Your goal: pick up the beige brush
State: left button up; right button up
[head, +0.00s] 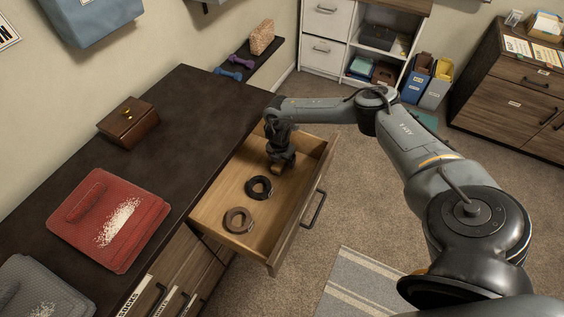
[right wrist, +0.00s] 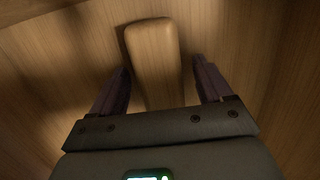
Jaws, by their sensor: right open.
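The beige brush shows in the right wrist view (right wrist: 153,45) as a smooth, rounded wood-coloured block lying in the open drawer (head: 212,205). In the head view only a small part of the brush (head: 277,170) shows under my right gripper (head: 281,163). My right gripper reaches down into the far end of the drawer. In the right wrist view its two dark fingers (right wrist: 162,72) are apart, one on each side of the brush, with gaps between. The brush's underside is hidden. My left gripper is not in view.
A black ring (head: 259,188) and a brown ring (head: 238,220) lie in the drawer's nearer part. The drawer walls stand close around the gripper.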

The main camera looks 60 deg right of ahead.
jog(key=shift+c, duration=0.3)
jog(key=c, duration=1)
jog(key=shift+r, duration=0.1)
jog(key=shift+c, duration=0.2)
jog(key=shift+r, duration=0.6)
notch_tip(320, 180, up, 8)
jog(key=p, duration=0.2)
jog(key=shift+f+p, duration=0.15)
jog(key=shift+p, duration=0.15)
jog(key=shift+r, duration=0.5)
